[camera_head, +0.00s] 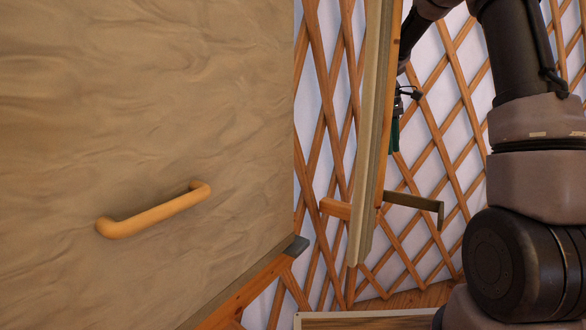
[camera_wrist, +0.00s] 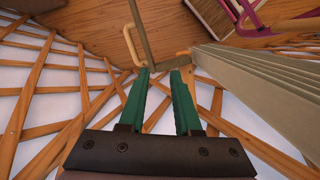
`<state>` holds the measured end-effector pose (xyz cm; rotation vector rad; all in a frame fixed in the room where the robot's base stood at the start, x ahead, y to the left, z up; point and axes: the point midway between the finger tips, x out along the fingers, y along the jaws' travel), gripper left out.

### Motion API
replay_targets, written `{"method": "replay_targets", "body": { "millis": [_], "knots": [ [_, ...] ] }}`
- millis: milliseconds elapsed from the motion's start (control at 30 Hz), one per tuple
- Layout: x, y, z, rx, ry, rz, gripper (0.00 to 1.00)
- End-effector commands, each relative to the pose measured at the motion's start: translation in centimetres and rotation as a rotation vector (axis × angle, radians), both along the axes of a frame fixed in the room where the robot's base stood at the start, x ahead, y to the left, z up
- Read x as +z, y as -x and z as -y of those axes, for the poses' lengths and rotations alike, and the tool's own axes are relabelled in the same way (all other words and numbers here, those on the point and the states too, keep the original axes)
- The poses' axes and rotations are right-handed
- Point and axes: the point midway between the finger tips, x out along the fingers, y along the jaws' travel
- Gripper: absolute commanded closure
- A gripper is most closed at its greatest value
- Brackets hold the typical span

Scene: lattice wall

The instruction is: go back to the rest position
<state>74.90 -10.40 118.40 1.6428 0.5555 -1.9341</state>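My gripper (camera_wrist: 161,72) is at the lower middle of the wrist view, with two green fingers apart and nothing visible between them. In the head view, a green part of my gripper (camera_head: 395,135) shows just right of an upright panel seen nearly edge-on (camera_head: 370,130), which hides the rest of the fingers. A dark bar-like handle (camera_head: 418,202) stands out from the panel's right side, below the gripper. In the wrist view, a tan handle (camera_wrist: 129,46) lies beyond the fingertips, and I cannot tell whether they touch anything.
A large wood-grained panel with a tan handle (camera_head: 155,212) fills the left of the head view. A wooden lattice wall (camera_head: 440,110) stands behind. A pale ridged panel (camera_wrist: 250,90) runs close on the right in the wrist view. Pink and wooden bars (camera_wrist: 262,22) show at upper right.

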Motion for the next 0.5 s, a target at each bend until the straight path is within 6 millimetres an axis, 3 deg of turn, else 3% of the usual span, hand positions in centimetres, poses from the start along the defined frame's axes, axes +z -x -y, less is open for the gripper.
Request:
{"method": "replay_targets", "body": {
  "millis": [33,200,300,500],
  "knots": [
    [2.3,1.5,-0.3,-0.049,-0.010,0.050,0.68],
    [7.5,6.5,-1.3,-0.234,-0.062,0.194,0.68],
    [9.9,9.7,-1.8,-0.345,-0.105,0.273,0.68],
    [12.7,15.1,-2.7,-0.531,-0.197,0.397,0.68]
  ]
}}
